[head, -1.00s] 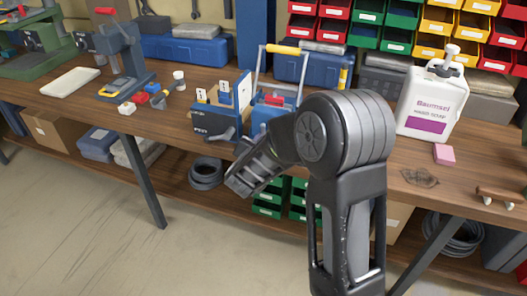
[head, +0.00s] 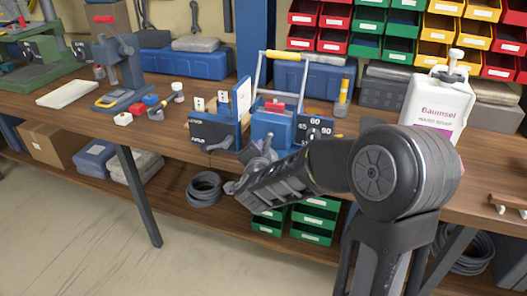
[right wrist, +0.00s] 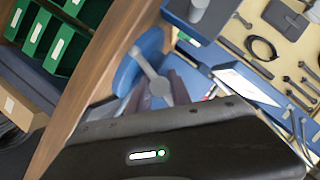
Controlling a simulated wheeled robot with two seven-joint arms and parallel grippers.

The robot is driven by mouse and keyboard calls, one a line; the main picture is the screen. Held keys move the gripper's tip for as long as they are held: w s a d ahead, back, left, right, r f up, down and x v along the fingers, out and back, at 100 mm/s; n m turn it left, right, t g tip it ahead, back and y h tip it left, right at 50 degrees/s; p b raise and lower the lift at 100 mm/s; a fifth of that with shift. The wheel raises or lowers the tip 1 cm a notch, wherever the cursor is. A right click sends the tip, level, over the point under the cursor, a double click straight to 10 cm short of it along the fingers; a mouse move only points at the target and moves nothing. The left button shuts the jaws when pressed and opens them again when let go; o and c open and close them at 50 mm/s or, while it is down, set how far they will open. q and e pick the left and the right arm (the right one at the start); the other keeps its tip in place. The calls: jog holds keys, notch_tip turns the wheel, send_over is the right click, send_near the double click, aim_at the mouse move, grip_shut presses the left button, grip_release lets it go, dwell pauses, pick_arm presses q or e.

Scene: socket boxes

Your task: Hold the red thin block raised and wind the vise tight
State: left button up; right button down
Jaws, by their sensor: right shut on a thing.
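The blue vise (head: 271,128) stands near the front edge of the bench. A red thin block (head: 275,106) shows at the top of the vise. My right gripper (head: 257,166) is at the vise's front, low and close to the bench edge, shut on what looks like the grey vise handle. The handle (right wrist: 150,72) crosses a round blue part of the vise (right wrist: 128,76) in the right wrist view. The fingertips' exact contact is partly hidden. My left gripper is not in view.
Dark panels flank the vise, one at left (head: 212,132) and one with numbers at right (head: 315,128). A white soap jug (head: 436,105) stands to the right. Small coloured pieces (head: 150,100) lie to the left. Green bins (head: 312,225) sit on the lower shelf.

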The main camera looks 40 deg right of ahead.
jog(key=c, duration=1.6)
grip_release()
jog(key=shift+a+f, duration=0.2)
jog(key=shift+f, duration=0.1)
jog(key=o, duration=0.4)
jog(key=shift+d+r, duration=0.1)
jog(key=shift+r, duration=0.15)
jog(key=shift+s, duration=0.1)
jog(key=p+v, duration=0.1)
jog(key=v, duration=0.6)
jog(key=shift+s+a+r, duration=0.1)
jog(key=shift+s+a, duration=0.15)
jog(key=shift+a, duration=0.1)
